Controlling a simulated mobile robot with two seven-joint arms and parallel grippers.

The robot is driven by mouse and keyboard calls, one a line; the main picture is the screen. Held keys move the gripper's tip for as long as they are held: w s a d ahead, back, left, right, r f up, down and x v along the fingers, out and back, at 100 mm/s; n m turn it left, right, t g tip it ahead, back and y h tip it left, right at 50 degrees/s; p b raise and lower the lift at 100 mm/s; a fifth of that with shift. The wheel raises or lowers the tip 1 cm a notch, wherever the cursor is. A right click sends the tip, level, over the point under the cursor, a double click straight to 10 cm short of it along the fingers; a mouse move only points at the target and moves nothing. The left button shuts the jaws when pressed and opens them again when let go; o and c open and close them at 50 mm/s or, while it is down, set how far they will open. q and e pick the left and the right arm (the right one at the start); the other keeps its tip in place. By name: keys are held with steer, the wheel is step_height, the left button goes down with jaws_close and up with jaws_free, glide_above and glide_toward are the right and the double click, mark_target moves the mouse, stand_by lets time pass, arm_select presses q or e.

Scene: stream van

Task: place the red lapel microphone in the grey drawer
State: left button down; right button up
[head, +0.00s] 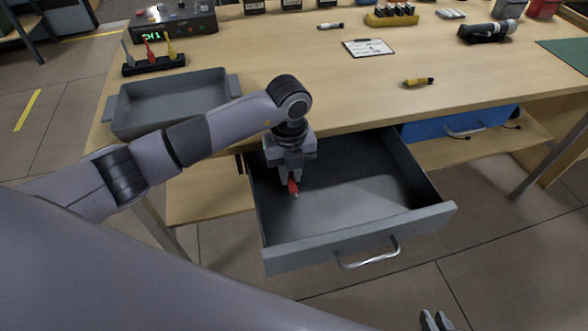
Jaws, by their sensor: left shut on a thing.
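The red lapel microphone (293,188) is between the fingertips of my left gripper (291,180), which is shut on it and points down. They are over the inside of the grey drawer (360,240), near its left side. Whether the microphone touches the drawer floor I cannot tell. The drawer is pulled out under the table and looks otherwise empty. My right gripper (435,321) shows only its fingertips at the bottom edge, with a gap between them, in front of the drawer.
A grey tray (113,112) sits on the table (330,90) beside my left arm. A yellow microphone (418,82) and a clipboard (368,47) lie further right.

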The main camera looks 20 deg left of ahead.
arm_select(q)
steer(key=shift+w+d, duration=0.25)
steer(key=shift+w, duration=0.55)
steer(key=shift+f, duration=0.6)
steer(key=shift+s, duration=0.1)
steer(key=shift+f, duration=0.2)
steer(key=c, duration=1.1)
jaws_free()
steer(key=shift+r, duration=0.2)
